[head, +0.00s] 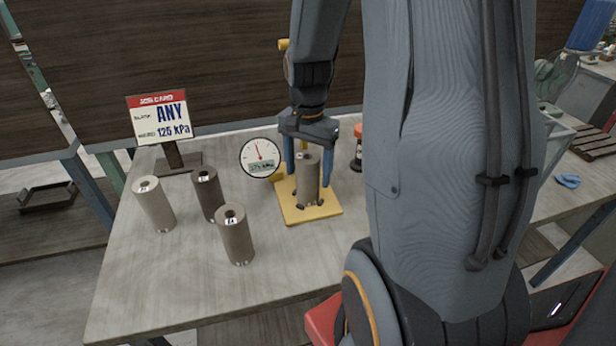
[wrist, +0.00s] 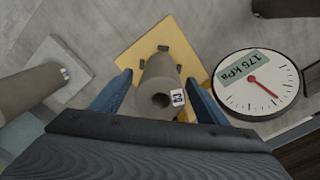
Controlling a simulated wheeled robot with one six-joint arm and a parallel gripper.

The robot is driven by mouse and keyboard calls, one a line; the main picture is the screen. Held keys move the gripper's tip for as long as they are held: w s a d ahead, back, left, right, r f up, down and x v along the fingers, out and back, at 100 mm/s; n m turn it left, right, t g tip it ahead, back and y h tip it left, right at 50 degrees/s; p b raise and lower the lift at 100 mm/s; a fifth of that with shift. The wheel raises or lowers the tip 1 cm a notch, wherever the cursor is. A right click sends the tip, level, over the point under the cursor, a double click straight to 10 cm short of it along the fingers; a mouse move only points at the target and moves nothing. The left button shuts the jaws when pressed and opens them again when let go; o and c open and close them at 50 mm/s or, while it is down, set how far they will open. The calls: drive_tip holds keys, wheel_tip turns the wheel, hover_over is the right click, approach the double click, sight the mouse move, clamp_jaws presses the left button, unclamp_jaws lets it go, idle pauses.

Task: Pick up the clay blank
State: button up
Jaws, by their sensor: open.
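A grey-brown clay cylinder (head: 307,188) with a hole in its top stands upright on a yellow plate (head: 325,213). It also shows in the wrist view (wrist: 158,72), with a small label on its top face. My gripper (head: 308,170) points down over it, one blue finger on each side. In the wrist view my gripper (wrist: 158,82) is open, with gaps showing between the fingers and the cylinder. Three more cylinders stand to the left: a pale one (head: 155,205), a dark one (head: 208,196) and a mid-grey one (head: 235,237).
A round gauge (head: 261,157) stands close left of my gripper; in the wrist view the gauge (wrist: 256,84) reads 175 kPa. A card (head: 160,118) on a stand reads "ANY" and "125 kPa". The table's (head: 170,290) front left is clear.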

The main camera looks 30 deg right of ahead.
drive_tip(key=shift+f, duration=0.2)
drive_tip(key=c, duration=1.6)
drive_tip(key=shift+r, duration=0.1)
clamp_jaws()
